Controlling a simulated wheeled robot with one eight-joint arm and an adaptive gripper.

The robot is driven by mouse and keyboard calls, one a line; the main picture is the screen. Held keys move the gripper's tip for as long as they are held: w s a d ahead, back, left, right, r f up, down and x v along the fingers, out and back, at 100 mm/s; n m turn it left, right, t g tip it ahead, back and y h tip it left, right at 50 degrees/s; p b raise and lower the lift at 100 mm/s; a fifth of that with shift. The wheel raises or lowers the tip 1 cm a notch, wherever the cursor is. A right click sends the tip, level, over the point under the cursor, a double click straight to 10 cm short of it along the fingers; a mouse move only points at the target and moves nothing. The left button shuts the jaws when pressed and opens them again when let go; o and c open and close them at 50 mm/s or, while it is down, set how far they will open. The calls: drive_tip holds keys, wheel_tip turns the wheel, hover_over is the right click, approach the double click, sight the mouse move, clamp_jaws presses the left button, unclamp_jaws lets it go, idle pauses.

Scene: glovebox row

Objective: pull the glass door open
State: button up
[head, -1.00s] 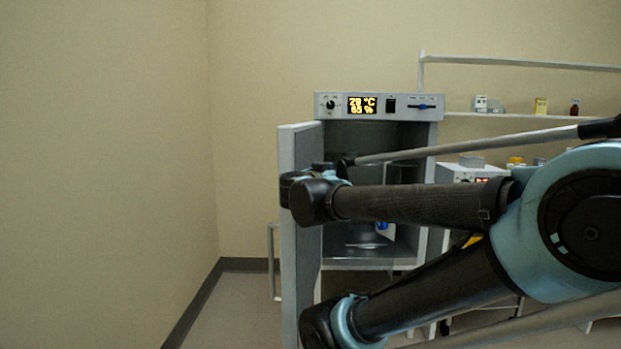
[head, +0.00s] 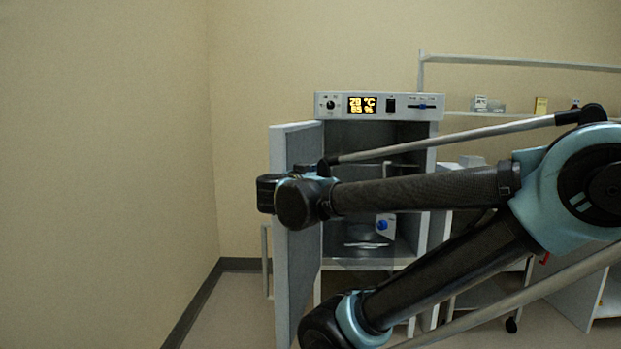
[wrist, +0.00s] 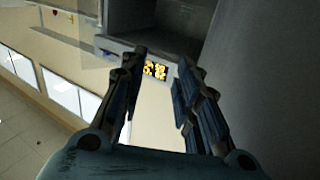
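The door (head: 296,245) of the grey cabinet stands open at the cabinet's left side, seen nearly edge-on in the head view. A pale bar handle (head: 265,262) shows on its left, outer side. The cabinet's interior (head: 366,160) is exposed. My wrist overlaps the door in the head view, and my gripper's fingers are hidden there. In the wrist view my gripper (wrist: 160,80) is open, with a clear gap and nothing held between the fingers. A large dark grey surface, probably the door, fills the right of that view; I cannot tell whether my gripper touches it.
The cabinet's control panel (head: 378,106) has a lit display, also seen between the fingers in the wrist view (wrist: 155,70). A wall shelf (head: 535,116) with small items is at right. The beige wall (head: 105,170) leaves floor room left of the door.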

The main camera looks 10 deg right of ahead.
drive_tip(key=shift+s+a, duration=0.2)
drive_tip(key=shift+a, duration=0.45)
drive_tip(key=shift+s+a, duration=0.2)
drive_tip(key=shift+a, duration=0.45)
